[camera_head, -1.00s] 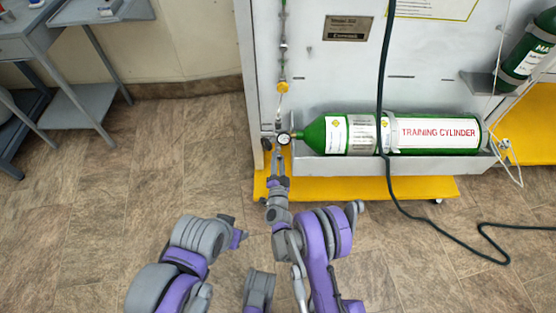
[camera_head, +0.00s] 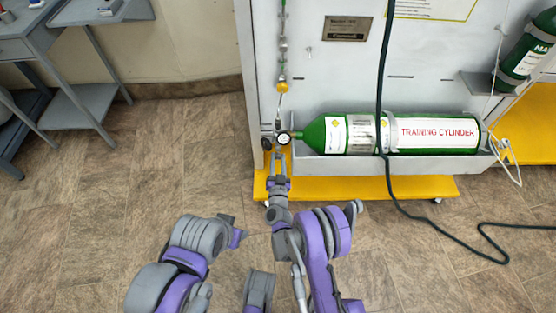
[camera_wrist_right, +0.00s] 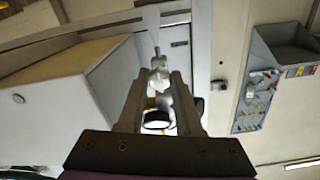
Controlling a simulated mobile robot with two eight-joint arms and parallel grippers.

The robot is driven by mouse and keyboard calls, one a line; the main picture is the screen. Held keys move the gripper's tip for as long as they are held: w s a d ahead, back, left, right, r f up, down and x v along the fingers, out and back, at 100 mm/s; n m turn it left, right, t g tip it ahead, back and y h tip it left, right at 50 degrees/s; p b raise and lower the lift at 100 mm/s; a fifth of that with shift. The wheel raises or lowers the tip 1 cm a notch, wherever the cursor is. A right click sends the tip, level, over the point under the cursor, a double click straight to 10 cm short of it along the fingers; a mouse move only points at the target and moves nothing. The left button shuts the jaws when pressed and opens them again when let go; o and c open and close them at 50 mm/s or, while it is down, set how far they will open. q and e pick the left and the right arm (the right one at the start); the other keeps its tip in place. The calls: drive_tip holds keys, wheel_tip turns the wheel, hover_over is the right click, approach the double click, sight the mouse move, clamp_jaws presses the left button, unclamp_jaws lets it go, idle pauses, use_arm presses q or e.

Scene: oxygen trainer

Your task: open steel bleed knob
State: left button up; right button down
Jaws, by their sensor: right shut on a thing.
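The right gripper (camera_head: 278,152) is at the valve fittings left of the green cylinder's neck, just below the round gauge (camera_head: 284,139). In the right wrist view its two fingers (camera_wrist_right: 160,88) close in on a small silver fitting, which looks like the steel bleed knob (camera_wrist_right: 160,73). The gripper is shut on it. In the head view the knob is too small and too covered by the fingers to make out.
The green training cylinder (camera_head: 400,135) lies in a grey tray on the panel, above a yellow base (camera_head: 345,189). A dark hose (camera_head: 383,85) hangs down over the cylinder and trails onto the floor. A grey table (camera_head: 55,60) stands at the far left. The floor between is clear.

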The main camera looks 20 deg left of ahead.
drive_tip(key=shift+r, duration=0.1)
drive_tip(key=c, duration=0.6)
unclamp_jaws()
use_arm(q)
drive_tip(key=shift+s+f, duration=0.1)
drive_tip(key=shift+s, duration=0.05)
use_arm(e)
drive_tip(key=shift+s, duration=0.1)
